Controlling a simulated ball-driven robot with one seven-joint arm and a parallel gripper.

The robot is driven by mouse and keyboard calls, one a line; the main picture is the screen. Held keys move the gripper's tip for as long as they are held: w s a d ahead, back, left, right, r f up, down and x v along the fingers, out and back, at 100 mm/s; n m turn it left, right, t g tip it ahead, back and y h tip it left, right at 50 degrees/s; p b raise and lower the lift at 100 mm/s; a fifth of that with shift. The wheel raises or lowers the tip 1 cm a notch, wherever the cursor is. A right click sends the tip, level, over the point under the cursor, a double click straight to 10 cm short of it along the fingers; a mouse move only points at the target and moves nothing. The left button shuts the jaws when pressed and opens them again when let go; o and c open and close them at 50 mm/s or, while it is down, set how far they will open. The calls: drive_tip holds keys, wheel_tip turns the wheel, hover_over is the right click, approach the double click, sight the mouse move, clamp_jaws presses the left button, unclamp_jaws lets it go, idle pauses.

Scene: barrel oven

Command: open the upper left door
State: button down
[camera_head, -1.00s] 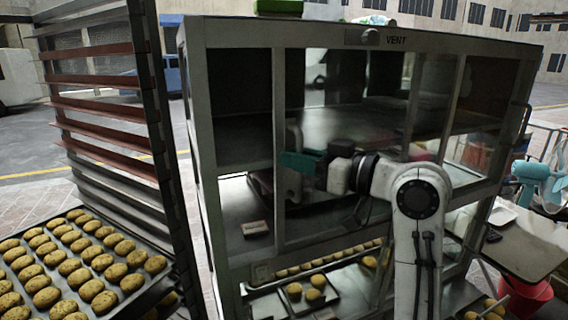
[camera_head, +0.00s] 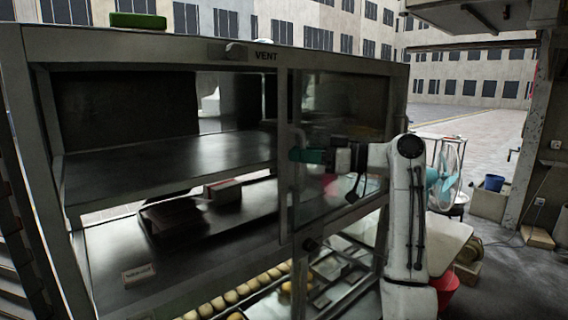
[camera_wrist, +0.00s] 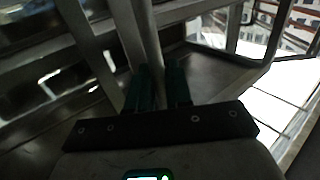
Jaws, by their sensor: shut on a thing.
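The barrel oven (camera_head: 45,140) is a grey metal cabinet marked VENT. Its upper left opening is uncovered, showing a dark shelf (camera_head: 170,165) inside. A sliding glass door panel (camera_head: 340,110) stands over the right part of the upper front. My gripper (camera_head: 305,155), with teal fingers, is at the left vertical edge of this panel. In the wrist view my gripper (camera_wrist: 160,85) has one finger on each side of a vertical metal bar (camera_wrist: 140,35) and is shut on it. The panel's far edge is partly hidden by my arm.
Below are cookies on trays (camera_head: 235,296) behind the lower front. A small label card (camera_head: 139,274) and a box (camera_head: 222,190) lie inside at left. A teal fan (camera_head: 446,175) and a table (camera_head: 430,240) stand right. A green thing (camera_head: 138,20) lies on top.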

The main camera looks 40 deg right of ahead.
drive_tip(key=shift+d, duration=0.8)
drive_tip(key=c, duration=1.2)
unclamp_jaws()
drive_tip(key=shift+d, duration=0.2)
drive_tip(key=shift+s, duration=0.1)
drive_tip(key=b+v, duration=0.2)
drive_tip(key=v, duration=0.8)
drive_tip(key=shift+s+d, duration=0.15)
drive_tip(key=shift+s, duration=0.15)
